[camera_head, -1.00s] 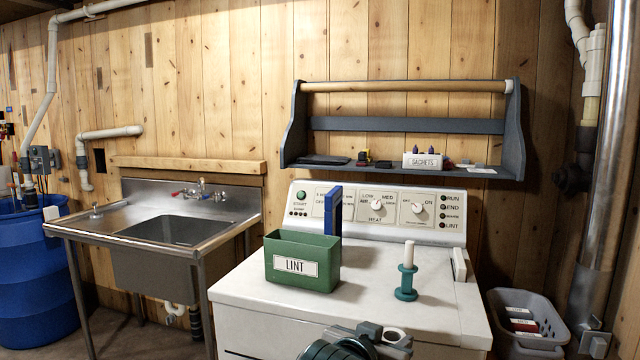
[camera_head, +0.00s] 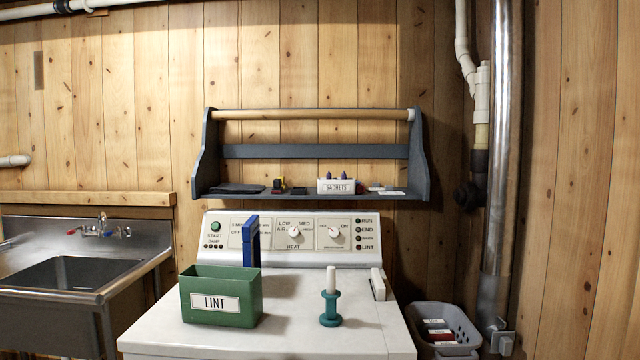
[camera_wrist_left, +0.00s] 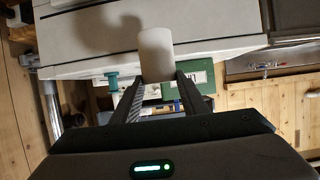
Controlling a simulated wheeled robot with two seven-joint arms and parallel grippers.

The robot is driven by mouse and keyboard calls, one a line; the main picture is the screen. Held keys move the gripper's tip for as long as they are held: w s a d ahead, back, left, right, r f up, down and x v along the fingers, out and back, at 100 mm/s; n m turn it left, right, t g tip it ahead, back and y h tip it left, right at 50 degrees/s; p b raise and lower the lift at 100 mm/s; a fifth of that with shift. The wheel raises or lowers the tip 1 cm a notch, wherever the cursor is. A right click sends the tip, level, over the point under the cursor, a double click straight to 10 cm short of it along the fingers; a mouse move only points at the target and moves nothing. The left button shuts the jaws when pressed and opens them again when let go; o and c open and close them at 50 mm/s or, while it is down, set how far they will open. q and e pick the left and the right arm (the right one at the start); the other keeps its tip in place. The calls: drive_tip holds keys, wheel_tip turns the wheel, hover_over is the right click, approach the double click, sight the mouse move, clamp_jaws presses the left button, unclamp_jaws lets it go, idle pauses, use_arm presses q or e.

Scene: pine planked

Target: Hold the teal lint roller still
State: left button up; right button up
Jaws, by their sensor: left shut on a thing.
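My left gripper (camera_wrist_left: 158,92) shows in the left wrist view, its two dark fingers shut on a white cylinder (camera_wrist_left: 155,50). No teal shows on this cylinder, and part of it is hidden between the fingers. A teal spool-shaped piece with a white upright stem (camera_head: 330,308) stands on the white dryer top (camera_head: 285,340) in the head view. It looks teal in the left wrist view too (camera_wrist_left: 113,81), apart from my fingers. I cannot tell from the frames which of the two is the teal lint roller. Neither gripper shows in the head view now.
A green LINT box (camera_head: 222,298) stands left of the teal piece, with an upright blue piece (camera_head: 251,242) behind it. The control panel (camera_head: 292,238) and a grey shelf (camera_head: 310,196) are behind. A sink (camera_head: 70,272) is left, a grey basket (camera_head: 445,335) right.

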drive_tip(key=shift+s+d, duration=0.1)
